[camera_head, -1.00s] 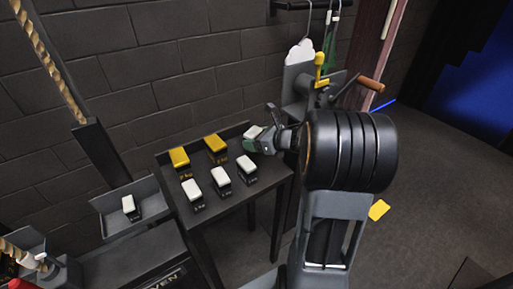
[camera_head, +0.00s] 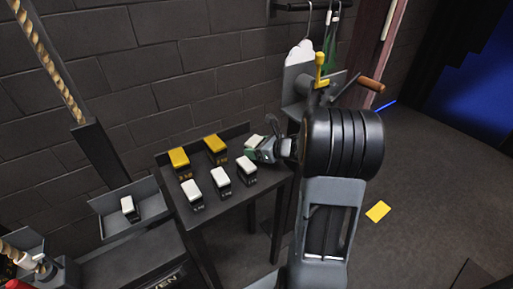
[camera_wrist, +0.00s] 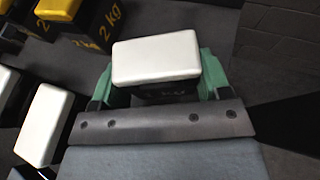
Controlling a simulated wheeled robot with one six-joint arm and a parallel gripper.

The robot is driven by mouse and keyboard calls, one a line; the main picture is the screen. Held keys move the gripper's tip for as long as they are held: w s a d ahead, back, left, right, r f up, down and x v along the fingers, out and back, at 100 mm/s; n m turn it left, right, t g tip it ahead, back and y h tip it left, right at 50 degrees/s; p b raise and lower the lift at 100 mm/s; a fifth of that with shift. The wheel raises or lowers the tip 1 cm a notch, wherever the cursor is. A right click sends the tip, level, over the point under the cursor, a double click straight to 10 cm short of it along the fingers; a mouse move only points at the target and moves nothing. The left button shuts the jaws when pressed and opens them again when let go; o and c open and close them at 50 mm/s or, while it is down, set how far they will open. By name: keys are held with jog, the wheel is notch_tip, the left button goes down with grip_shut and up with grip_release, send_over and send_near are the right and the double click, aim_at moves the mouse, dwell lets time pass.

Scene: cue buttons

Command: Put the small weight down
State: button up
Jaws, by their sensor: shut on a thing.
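The small weight (camera_head: 254,140), a dark block with a white top, is between the green fingers of my gripper (camera_head: 259,149). In the wrist view the white top of this weight (camera_wrist: 156,61) fills the space between the fingers, and part of a "kg" mark shows on its dark side. My gripper is shut on it at the back right of the small dark table (camera_head: 236,200). I cannot tell whether the weight's underside touches the table.
Two yellow-topped weights (camera_head: 215,145) and three white-topped weights (camera_head: 220,177) stand on the table. Another white-topped weight (camera_head: 129,205) sits in a grey tray (camera_head: 112,222) at the left.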

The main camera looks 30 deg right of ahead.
jog(key=o, duration=1.2)
jog(key=shift+f, duration=0.1)
jog(key=o, duration=0.4)
